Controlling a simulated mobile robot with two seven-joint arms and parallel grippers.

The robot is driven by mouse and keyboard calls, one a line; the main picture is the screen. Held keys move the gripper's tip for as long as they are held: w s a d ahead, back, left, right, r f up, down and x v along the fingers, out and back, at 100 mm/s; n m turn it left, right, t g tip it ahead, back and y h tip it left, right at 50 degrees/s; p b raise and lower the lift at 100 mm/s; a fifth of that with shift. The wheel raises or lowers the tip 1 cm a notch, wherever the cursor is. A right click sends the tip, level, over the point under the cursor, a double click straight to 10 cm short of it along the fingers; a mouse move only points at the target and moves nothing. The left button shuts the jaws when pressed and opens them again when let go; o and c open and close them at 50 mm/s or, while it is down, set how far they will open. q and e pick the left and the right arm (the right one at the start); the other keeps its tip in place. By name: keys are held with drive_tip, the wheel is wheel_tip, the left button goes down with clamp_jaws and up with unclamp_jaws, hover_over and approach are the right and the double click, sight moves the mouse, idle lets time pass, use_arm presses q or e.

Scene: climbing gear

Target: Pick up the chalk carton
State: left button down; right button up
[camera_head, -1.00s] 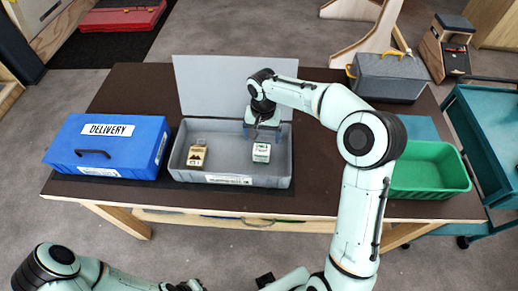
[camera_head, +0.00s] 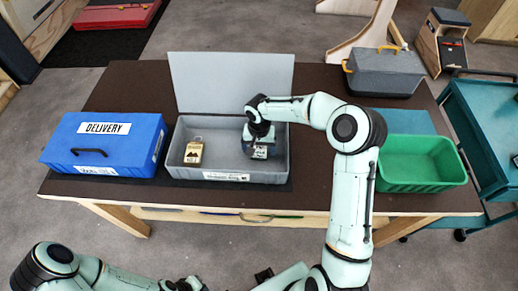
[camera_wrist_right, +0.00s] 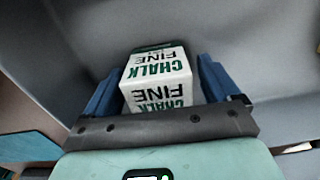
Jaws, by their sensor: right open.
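The chalk carton (camera_wrist_right: 158,80), a white box with green and black "CHALK FINE" lettering, stands in the right part of the open grey box (camera_head: 226,177). It is mostly covered by my gripper in the head view (camera_head: 260,153). My right gripper (camera_wrist_right: 158,70) is open, with one blue finger on each side of the carton. Whether the fingers touch it, I cannot tell. Part of my left arm shows at the bottom left of the head view; its gripper is not in view.
A tan package (camera_head: 194,151) stands in the left part of the grey box, whose lid (camera_head: 231,84) is raised behind. A blue delivery box (camera_head: 103,144) is on the left. A green bin (camera_head: 421,164) and a closed grey case (camera_head: 384,73) are on the right.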

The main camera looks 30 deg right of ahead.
drive_tip(key=c, duration=1.1)
